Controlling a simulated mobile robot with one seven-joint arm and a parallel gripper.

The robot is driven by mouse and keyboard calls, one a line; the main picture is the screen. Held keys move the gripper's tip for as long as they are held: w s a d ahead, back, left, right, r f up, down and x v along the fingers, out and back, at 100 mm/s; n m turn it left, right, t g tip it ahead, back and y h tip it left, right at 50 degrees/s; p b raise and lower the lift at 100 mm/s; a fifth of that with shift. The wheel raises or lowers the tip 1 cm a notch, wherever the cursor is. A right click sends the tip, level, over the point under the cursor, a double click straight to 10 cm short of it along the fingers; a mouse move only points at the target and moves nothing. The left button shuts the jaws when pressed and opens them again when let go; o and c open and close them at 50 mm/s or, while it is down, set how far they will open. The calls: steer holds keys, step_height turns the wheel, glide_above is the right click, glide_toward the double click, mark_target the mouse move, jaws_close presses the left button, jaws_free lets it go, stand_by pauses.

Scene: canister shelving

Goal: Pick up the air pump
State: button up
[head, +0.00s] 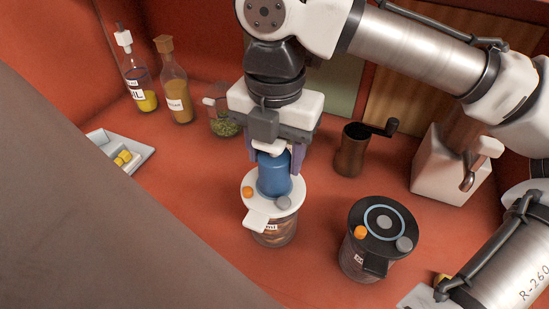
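The air pump (274,176) appears as a blue, rounded cylinder with a pale top, standing upright on the white lid of a clear canister (272,232) with brown contents. My gripper (276,162) points down over it, with one purple finger on each side of the blue body. The fingers look close to its sides, but I cannot tell whether they touch it. The pump's upper end is partly hidden by my gripper. The white lid (254,201) carries an orange knob, a grey knob and a white tab at the front.
A second canister with a black lid (383,225) stands at the front right. A brown hand grinder (351,150) and a white grinder with a crank (452,170) stand behind. Bottles (175,88), a herb jar (222,115) and a white tray (140,158) are at the left. A large grey surface fills the lower left.

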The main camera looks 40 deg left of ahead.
steer(key=c, duration=0.8)
steer(key=shift+o, duration=0.2)
step_height(320, 180, up, 20)
steer(key=p, duration=0.4)
